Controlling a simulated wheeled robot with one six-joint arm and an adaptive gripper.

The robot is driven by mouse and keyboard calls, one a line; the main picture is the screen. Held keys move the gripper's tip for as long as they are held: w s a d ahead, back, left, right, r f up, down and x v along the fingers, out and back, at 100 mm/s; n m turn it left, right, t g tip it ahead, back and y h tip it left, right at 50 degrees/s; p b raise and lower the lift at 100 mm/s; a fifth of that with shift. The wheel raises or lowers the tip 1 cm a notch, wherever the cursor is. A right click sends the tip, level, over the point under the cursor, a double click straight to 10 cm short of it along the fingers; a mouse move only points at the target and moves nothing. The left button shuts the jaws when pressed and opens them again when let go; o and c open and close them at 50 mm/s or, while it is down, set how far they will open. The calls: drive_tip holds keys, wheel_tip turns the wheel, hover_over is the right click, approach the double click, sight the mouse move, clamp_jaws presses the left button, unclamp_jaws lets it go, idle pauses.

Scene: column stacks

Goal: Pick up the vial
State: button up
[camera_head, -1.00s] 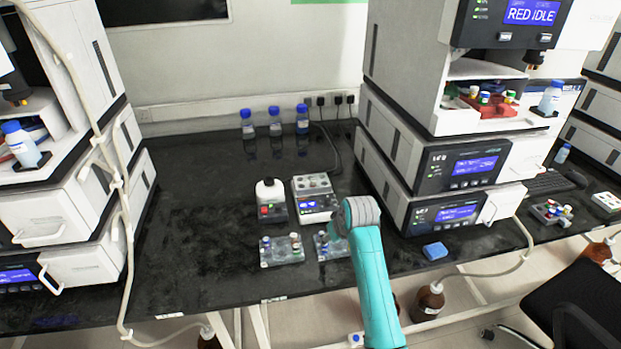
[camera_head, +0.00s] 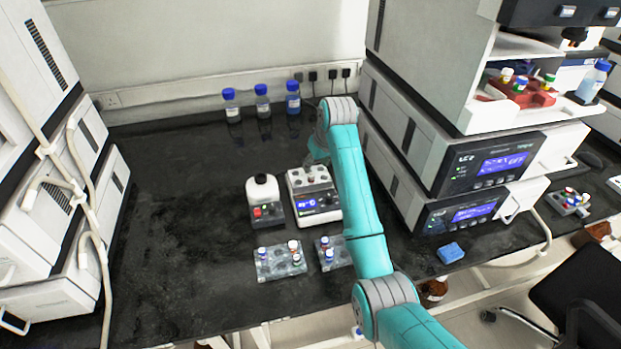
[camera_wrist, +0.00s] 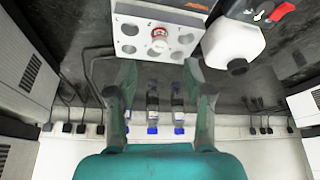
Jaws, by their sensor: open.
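A small round vial top with a red ring (camera_wrist: 159,32) shows in one well of the white heater block (camera_wrist: 128,8) in the wrist view. My gripper (camera_wrist: 160,75) is open and empty, its two fingers apart, just short of the block's near edge in that view. In the head view the heater block (camera_head: 319,218) stands mid-bench, partly behind my arm, and my gripper is mostly hidden there. Several capped vials stand in two grey racks in front of it, the left rack (camera_head: 268,273) and the right rack (camera_head: 342,261).
Three blue-capped bottles (camera_head: 262,103) stand by the wall. Instrument stacks flank the bench, the right one (camera_head: 440,150) close to my arm. A blue sponge (camera_head: 450,252) lies at the front edge. The bench's left part is clear.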

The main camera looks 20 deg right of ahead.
sight(312, 175)
drive_tip(key=shift+x, duration=3.5)
drive_tip(key=c, duration=0.9)
